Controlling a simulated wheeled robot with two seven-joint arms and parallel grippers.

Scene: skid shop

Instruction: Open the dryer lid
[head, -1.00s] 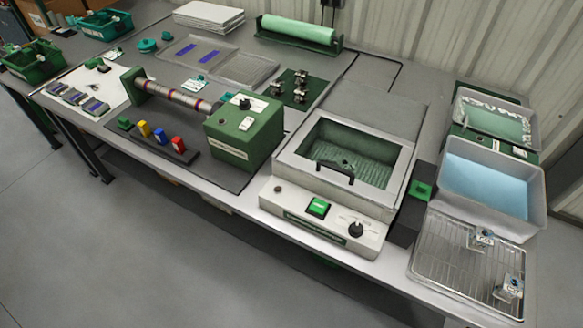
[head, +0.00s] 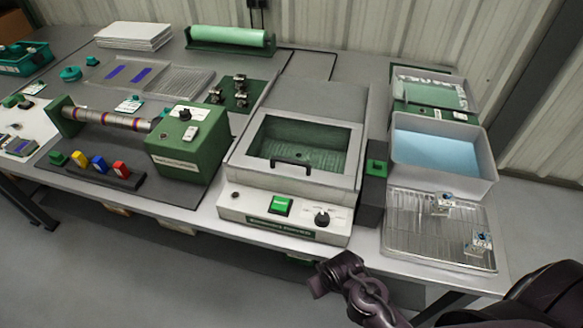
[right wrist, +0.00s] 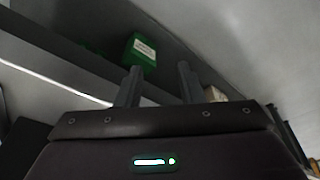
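The dryer (head: 268,218) is a white box with a green button and a black knob on its front panel. Its lid (head: 237,159) is a pale frame around a window and lies shut on top. The black lid handle (head: 291,165) is at the front edge of the window. My right gripper (head: 325,278) is low in front of the table, below the dryer's right front, touching nothing. In the right wrist view its two fingers (right wrist: 159,72) stand apart with nothing between them. My left gripper is not in view.
Right of the dryer are a dark block with a green top (head: 376,168), a tray of blue liquid (head: 440,185) and a wire rack (head: 405,235). A green winding machine (head: 185,150) stands at left. The right wrist view shows a labelled green box (right wrist: 138,52).

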